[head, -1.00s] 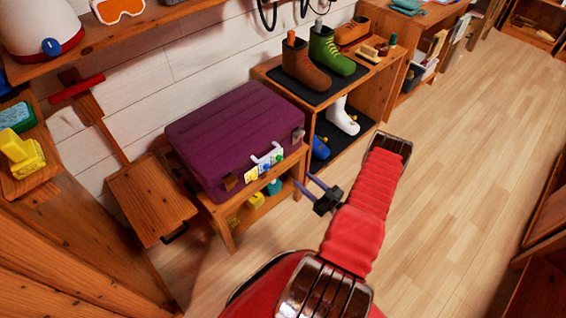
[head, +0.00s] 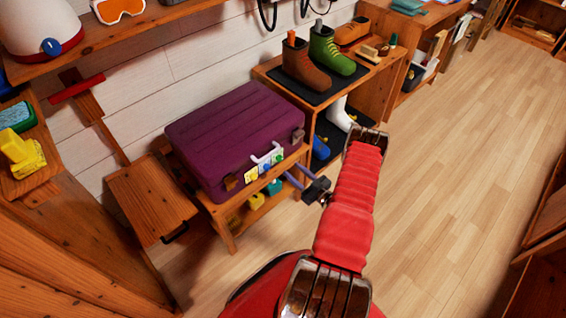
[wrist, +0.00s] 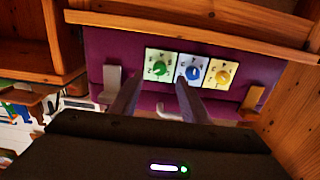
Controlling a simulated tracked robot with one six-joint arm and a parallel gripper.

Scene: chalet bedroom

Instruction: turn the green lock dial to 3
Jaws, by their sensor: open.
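A purple suitcase (head: 225,130) lies on a low wooden bench. On its front is a row of three lock dials. In the wrist view the green dial (wrist: 159,68) is on a pale plate at left, the blue dial (wrist: 193,73) is in the middle and the yellow dial (wrist: 223,77) is at right. The dial numbers are too small to read. My gripper (wrist: 152,84) is open and empty, its two fingers pointing toward the suitcase front. It also shows in the head view (head: 292,178), in front of and a little right of the dials, apparently apart from them.
A grey handle (head: 268,156) stands out near the dials. The wooden bench (head: 222,213) holds small yellow and teal things on its lower shelf. A boot rack (head: 268,75) stands right of the suitcase. The floor at right is clear.

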